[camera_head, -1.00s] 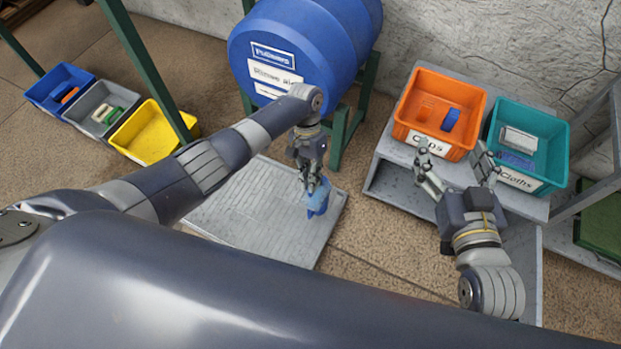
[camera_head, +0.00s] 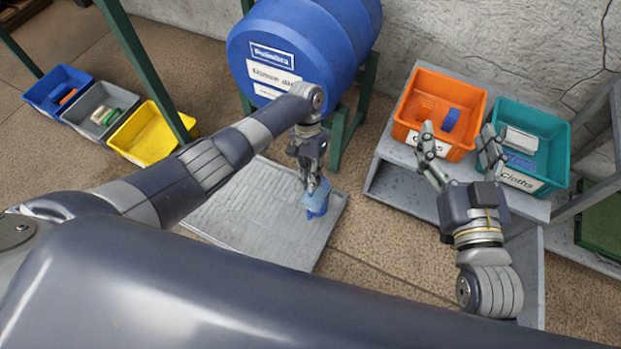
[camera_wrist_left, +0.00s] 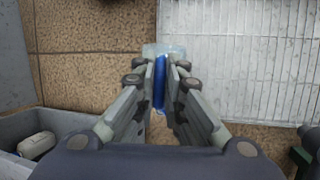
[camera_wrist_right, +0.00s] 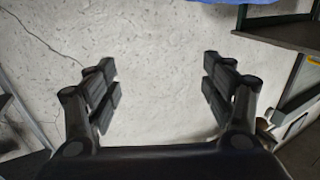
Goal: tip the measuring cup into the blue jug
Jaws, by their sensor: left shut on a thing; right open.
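My left gripper (camera_head: 313,184) is shut on a small vessel (camera_head: 318,194) with a pale, see-through blue part and a darker blue part. It holds the vessel over the right side of the grey ribbed tray (camera_head: 225,213). In the left wrist view, a blue strip (camera_wrist_left: 159,82) lies between the fingers, and a pale clear edge (camera_wrist_left: 163,49) shows past their tips. I cannot tell whether this vessel is the measuring cup or the jug, and no second vessel is clearly seen. My right gripper (camera_head: 458,132) is open and empty, in front of the bins.
An orange bin (camera_head: 472,105) and a teal bin (camera_head: 555,130) labelled Cloths stand on a grey shelf (camera_head: 390,150) at right. A blue drum (camera_head: 330,50) on a green stand is behind the tray. Blue, grey and yellow bins (camera_head: 150,130) are at left.

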